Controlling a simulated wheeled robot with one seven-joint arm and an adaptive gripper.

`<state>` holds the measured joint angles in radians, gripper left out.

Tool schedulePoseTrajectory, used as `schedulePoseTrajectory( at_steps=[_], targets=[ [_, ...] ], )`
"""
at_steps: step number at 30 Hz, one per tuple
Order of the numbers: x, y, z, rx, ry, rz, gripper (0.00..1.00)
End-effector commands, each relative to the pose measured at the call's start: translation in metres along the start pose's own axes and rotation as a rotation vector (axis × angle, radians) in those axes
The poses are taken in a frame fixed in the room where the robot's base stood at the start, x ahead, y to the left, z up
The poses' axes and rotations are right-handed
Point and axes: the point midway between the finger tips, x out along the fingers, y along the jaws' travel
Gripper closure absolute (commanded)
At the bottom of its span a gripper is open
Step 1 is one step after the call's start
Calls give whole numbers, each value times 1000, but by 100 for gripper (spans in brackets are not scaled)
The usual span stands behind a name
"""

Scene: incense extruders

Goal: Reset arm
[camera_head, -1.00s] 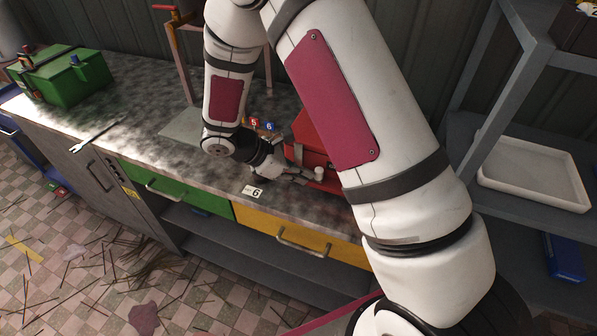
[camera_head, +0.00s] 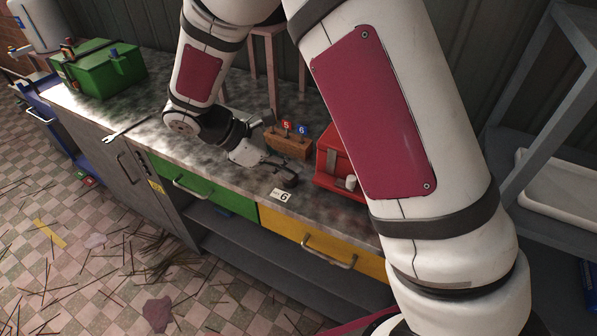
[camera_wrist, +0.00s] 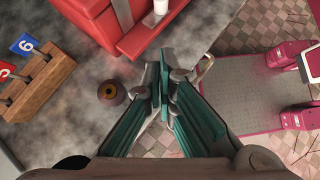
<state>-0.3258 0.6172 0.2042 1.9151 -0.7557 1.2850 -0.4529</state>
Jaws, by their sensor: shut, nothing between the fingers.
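My gripper (camera_head: 276,164) is over the front part of the stone-topped counter (camera_head: 235,178), to the left of a red box (camera_head: 333,158). In the wrist view my gripper (camera_wrist: 163,68) has its teal-lined fingers together at the tips, with nothing between them. The red box (camera_wrist: 100,28) lies ahead and to the left of the fingertips there, with a white cylinder (camera_wrist: 157,10) on its ledge. My upper arm covers part of the red box in the head view.
A wooden rack (camera_head: 288,144) with flags 5 and 6 stands behind my gripper. A small round object (camera_wrist: 111,94) lies left of the fingers. A shelf (camera_head: 510,145) stands right.

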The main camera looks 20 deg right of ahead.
Motion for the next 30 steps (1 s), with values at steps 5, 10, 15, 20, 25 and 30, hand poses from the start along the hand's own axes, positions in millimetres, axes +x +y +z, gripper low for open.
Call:
schedulePoseTrajectory(
  at_steps=[5, 10, 15, 20, 25, 30],
  targets=[
    [-3, 0, 0, 0, 0, -1, 100],
    [-3, 0, 0, 0, 0, -1, 100],
    [-2, 0, 0, 0, 0, -1, 100],
    [-5, -2, 8, 28, 14, -4, 100],
    [-17, -12, 39, 151, 76, -20, 100],
    [-29, -31, 77, 325, 168, -47, 100]
  ],
)
